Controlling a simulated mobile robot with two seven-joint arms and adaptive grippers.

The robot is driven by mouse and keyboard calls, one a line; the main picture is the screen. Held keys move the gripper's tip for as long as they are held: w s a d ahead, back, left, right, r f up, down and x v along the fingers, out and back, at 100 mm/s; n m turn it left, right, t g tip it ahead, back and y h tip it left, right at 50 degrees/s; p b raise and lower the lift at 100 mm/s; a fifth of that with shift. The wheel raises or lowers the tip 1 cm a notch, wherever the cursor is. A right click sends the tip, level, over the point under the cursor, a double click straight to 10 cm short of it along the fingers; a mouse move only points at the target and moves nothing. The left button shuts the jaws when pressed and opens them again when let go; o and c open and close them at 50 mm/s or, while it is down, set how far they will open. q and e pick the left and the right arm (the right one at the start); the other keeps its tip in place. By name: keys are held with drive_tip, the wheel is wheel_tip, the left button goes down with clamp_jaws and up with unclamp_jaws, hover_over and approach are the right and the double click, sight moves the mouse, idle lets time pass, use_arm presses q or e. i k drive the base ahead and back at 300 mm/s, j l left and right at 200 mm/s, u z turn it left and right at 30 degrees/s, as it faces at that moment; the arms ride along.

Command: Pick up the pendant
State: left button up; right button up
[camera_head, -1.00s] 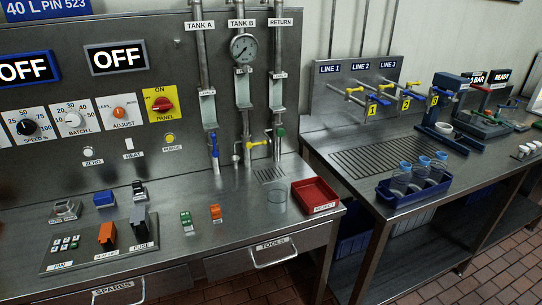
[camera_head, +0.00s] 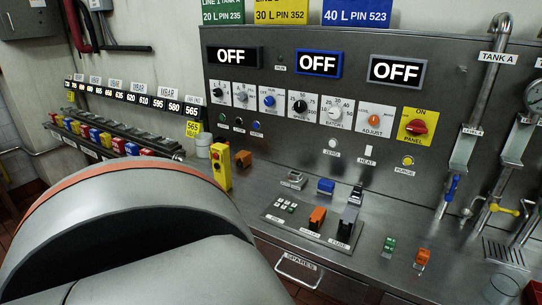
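A yellow pendant (camera_head: 221,168) with a red button and dark buttons stands upright on the steel bench, left of centre. A large grey link of my arm fills the lower left and comes close to the pendant's lower left edge in the picture. Neither of my grippers is in view. I cannot tell how far the arm is from the pendant in depth.
The control panel (camera_head: 285,145) rises behind.

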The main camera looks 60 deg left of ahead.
sight(222, 175)
drive_tip(key=u, duration=2.35)
drive_tip(key=i+j+z, duration=0.1)
drive_tip(key=z, duration=0.35)
drive_tip(key=j+z, duration=0.25)
drive_tip(key=z, duration=0.15)
drive_tip(key=j+z, duration=0.2)
drive_tip(key=z, duration=0.25)
drive_tip(key=k+j+z, duration=0.1)
drive_tip(key=j+z, duration=0.35)
drive_tip(key=j, duration=0.5)
